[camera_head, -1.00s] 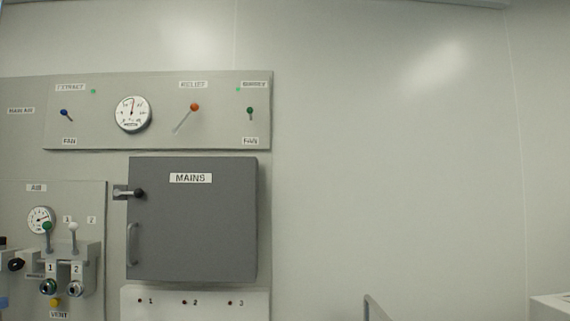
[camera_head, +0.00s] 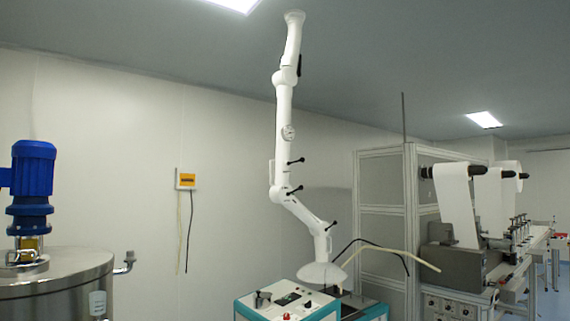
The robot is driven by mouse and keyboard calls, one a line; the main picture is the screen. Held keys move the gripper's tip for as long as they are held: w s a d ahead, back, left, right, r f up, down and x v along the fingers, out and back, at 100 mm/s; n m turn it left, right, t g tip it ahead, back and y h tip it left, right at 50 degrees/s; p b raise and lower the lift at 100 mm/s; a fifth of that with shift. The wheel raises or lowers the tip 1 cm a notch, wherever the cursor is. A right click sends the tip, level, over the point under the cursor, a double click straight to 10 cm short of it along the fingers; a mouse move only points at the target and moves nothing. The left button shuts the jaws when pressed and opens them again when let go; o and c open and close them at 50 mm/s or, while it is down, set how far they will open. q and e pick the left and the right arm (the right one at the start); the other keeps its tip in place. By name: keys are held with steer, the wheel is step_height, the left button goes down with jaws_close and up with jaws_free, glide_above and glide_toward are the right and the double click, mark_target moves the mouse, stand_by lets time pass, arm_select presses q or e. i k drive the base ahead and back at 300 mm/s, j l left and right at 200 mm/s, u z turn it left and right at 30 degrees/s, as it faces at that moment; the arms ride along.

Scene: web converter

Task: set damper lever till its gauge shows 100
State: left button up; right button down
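A white jointed extraction arm (camera_head: 284,110) hangs from the ceiling and ends in a white hood (camera_head: 322,275) low in the middle. A small round gauge (camera_head: 288,131) sits on its upper tube; its reading is too small to tell. Below the gauge, a black-tipped lever (camera_head: 297,161) sticks out to the right. A second black lever (camera_head: 295,190) sits lower at the joint, and a third (camera_head: 331,225) is near the hood. I cannot tell which one is the damper lever. Neither of my grippers is in view.
A teal-and-white console (camera_head: 285,303) stands under the hood. A steel tank (camera_head: 60,290) with a blue motor (camera_head: 33,170) is at left. A grey cabinet (camera_head: 383,200) and a roll machine (camera_head: 455,265) stand at right.

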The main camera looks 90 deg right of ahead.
mark_target(302, 159)
steer(key=z, duration=2.05)
steer(key=i+l+z, duration=0.25)
steer(key=i+l, duration=0.25)
steer(key=l, duration=0.25)
steer(key=i+l+z, duration=0.3)
steer(key=i+l, duration=0.25)
steer(key=l, duration=0.15)
steer(key=i+l, duration=0.15)
steer(key=l, duration=0.2)
